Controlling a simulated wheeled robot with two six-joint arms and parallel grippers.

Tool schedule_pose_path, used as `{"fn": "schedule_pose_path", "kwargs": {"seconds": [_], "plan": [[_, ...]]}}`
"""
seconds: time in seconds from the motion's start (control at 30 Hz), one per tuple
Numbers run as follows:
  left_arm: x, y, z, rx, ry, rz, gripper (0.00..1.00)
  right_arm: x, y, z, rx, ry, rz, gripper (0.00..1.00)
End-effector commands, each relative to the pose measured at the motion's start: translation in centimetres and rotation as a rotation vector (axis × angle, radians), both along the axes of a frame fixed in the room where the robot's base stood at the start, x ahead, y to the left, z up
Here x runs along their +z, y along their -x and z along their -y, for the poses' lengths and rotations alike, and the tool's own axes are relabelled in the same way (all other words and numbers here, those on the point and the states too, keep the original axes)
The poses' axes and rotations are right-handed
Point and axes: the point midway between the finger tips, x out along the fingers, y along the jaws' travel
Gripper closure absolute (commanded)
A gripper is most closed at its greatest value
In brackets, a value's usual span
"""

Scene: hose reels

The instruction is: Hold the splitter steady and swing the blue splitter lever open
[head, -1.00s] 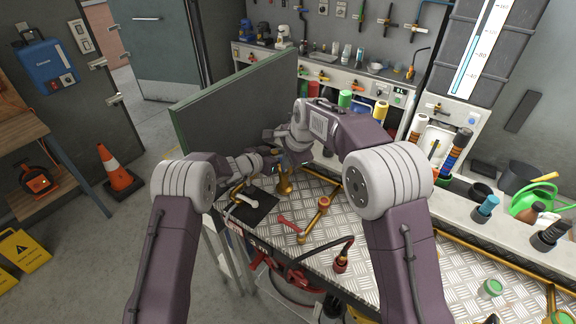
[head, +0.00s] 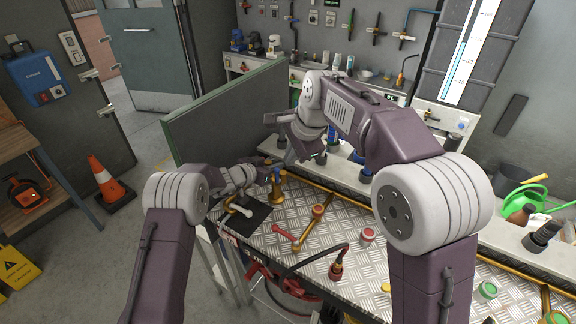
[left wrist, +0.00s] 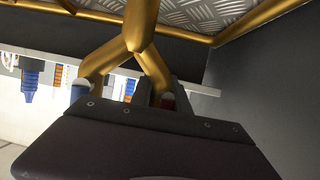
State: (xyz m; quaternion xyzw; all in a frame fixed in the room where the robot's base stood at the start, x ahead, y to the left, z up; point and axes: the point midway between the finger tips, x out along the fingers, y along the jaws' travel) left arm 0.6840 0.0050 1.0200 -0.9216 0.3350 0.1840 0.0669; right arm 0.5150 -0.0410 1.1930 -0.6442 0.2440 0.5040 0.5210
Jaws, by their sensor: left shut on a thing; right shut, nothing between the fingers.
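The brass splitter (head: 274,187) stands at the far left end of the metal-plate bench, partly hidden by my left gripper. In the left wrist view the splitter (left wrist: 143,35) is a gold Y shape close to the camera, with a blue part (left wrist: 79,91) by one branch and a dark red part (left wrist: 168,101) by the other. My left gripper (head: 268,166) is shut on the splitter. My right gripper (head: 284,129) is shut and empty, above and apart from the splitter. I cannot tell the blue lever's angle.
A green-edged grey panel (head: 225,112) stands behind the splitter. A black mat (head: 245,217) with a pale-handled tool, a red tool (head: 284,233) and a brass fitting with an orange cap (head: 318,211) lie nearby.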

Motion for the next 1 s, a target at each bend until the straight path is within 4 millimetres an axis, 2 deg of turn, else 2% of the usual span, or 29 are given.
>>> {"fn": "schedule_pose_path", "kwargs": {"seconds": [0.2, 0.23, 0.3, 0.67, 0.77, 1.0], "plan": [[0.0, 0.0, -0.1, 0.002, 0.0, 0.001, 1.0, 0.3, 0.1, 0.1, 0.0, 0.001, -0.003, 1.0], [0.0, 0.0, -0.1, 0.002, 0.0, 0.001, 0.71, 0.2, 0.1, 0.1, 0.0, 0.001, -0.003, 1.0], [0.1, 0.0, -0.1, 0.002, 0.0, 0.001, 0.53, 0.2, 0.1, 0.1, 0.0, 0.001, -0.003, 1.0], [0.3, 0.2, -0.3, 0.003, 0.001, 0.0, 0.53, 0.2, 0.1, 0.1, 0.0, 0.001, -0.003, 1.0], [0.9, 1.3, -1.3, 0.003, 0.001, 0.0, 0.53, 0.2, 0.1, 0.1, 0.0, 0.001, -0.003, 1.0], [3.3, 5.7, -5.0, 0.004, 0.001, 0.002, 0.53, 0.2, 0.1, 0.1, 0.0, 0.001, -0.003, 1.0]]}}
